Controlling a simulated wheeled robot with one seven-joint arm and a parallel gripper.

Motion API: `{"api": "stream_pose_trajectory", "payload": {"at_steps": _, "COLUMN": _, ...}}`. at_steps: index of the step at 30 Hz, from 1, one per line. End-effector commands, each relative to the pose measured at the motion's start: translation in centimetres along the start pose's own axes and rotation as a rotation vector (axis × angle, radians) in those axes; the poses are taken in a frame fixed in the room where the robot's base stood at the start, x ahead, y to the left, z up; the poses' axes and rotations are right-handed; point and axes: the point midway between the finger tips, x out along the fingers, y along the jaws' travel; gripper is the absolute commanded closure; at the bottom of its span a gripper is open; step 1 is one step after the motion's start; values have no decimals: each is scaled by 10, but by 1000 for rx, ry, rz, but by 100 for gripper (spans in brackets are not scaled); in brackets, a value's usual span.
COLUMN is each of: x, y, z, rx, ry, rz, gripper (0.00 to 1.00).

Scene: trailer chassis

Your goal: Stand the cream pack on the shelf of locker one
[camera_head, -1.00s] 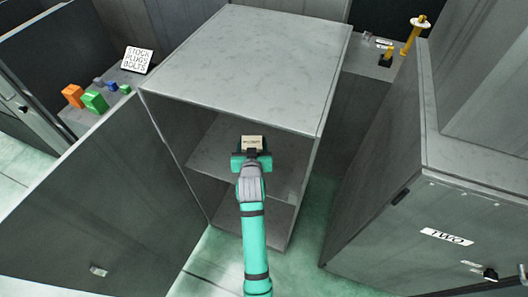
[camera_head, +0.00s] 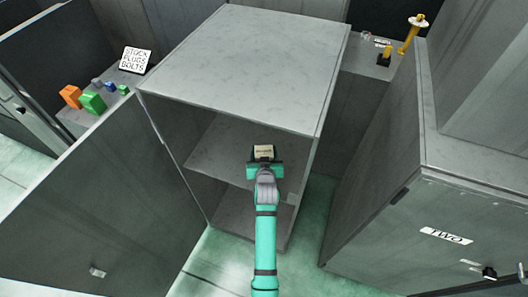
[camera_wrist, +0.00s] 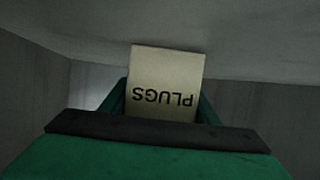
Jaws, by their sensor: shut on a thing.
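The cream pack (camera_head: 264,152) is held at the end of my green arm, in front of the open middle locker. In the wrist view the cream pack (camera_wrist: 166,82) shows the word PLUGS upside down between the fingers. My gripper (camera_head: 264,168) is shut on it. The open locker has a shelf (camera_head: 215,150) inside, and the pack appears over the shelf's front part. I cannot tell whether the pack touches the shelf. No number shows on this locker; its open door (camera_head: 100,215) swings out to the left.
A closed locker marked TWO (camera_head: 430,225) stands at the right. At the left, a ledge holds a STOCK PLUGS BOLTS sign (camera_head: 135,60), an orange block (camera_head: 70,96), a green block (camera_head: 93,103) and small blue pieces. A yellow post (camera_head: 411,38) stands at the back right.

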Motion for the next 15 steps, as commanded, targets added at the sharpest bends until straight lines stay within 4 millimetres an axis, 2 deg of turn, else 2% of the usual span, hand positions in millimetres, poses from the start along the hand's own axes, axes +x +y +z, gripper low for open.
{"api": "stream_pose_trajectory", "payload": {"at_steps": 6, "x": 1, "y": 0, "z": 2, "rx": 0, "ry": 1, "rz": 0, "gripper": 75}}
{"api": "stream_pose_trajectory", "payload": {"at_steps": 7, "x": 1, "y": 0, "z": 2, "rx": 0, "ry": 0, "rz": 0, "gripper": 43}}
{"api": "stream_pose_trajectory", "payload": {"at_steps": 9, "x": 1, "y": 0, "z": 2, "rx": 0, "ry": 0, "rz": 0, "gripper": 27}}
{"api": "stream_pose_trajectory", "payload": {"at_steps": 15, "x": 1, "y": 0, "z": 2, "rx": 0, "ry": 0, "rz": 0, "gripper": 27}}
